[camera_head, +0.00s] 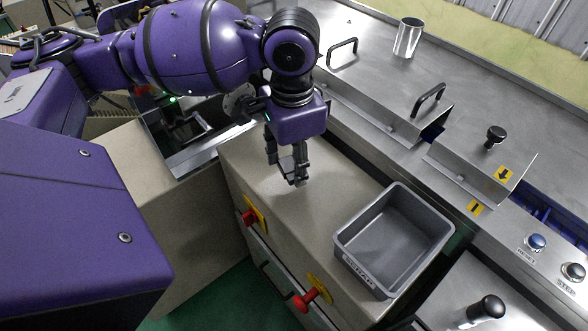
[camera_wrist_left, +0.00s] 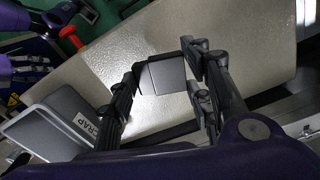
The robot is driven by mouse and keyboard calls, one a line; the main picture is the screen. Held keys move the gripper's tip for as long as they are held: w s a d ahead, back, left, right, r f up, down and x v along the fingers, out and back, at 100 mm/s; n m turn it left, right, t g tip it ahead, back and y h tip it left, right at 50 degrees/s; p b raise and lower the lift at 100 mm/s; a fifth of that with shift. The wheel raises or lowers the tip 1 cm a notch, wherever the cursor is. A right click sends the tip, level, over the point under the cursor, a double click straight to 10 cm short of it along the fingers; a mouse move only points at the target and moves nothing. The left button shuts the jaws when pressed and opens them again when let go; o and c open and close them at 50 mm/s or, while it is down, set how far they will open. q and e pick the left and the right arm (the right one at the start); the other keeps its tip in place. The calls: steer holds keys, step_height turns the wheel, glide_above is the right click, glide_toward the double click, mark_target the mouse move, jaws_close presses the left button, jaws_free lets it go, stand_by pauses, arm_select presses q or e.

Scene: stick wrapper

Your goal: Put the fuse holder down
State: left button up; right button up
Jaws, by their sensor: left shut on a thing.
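My left gripper (camera_head: 291,172) hangs over the beige worktop (camera_head: 262,165), to the left of the grey bin, with its fingers pointing down. It is shut on a small grey block, which I take to be the fuse holder (camera_wrist_left: 166,76). In the left wrist view the block sits between the fingertips of the left gripper (camera_wrist_left: 165,85), with the worktop behind it. In the head view the fingers mostly hide the block. I cannot tell whether it touches the worktop.
An empty grey bin (camera_head: 350,257) labelled SCRAP stands at the worktop's right end; it also shows in the left wrist view (camera_wrist_left: 33,118). Red knobs (camera_head: 306,299) stick out in front. Steel covers with black handles (camera_head: 342,52) lie behind. Worktop around the gripper is clear.

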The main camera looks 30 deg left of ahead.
arm_select(q)
steer(key=shift+w+d+f, duration=0.1)
steer(key=shift+w+f, duration=0.15)
steer(key=shift+f, duration=0.1)
steer(key=shift+w+f+b, duration=0.15)
steer(key=shift+f+b, duration=0.15)
steer(key=shift+f, duration=1.35)
steer(key=o, duration=1.1)
steer(key=shift+f, duration=0.15)
steer(key=shift+o, duration=0.2)
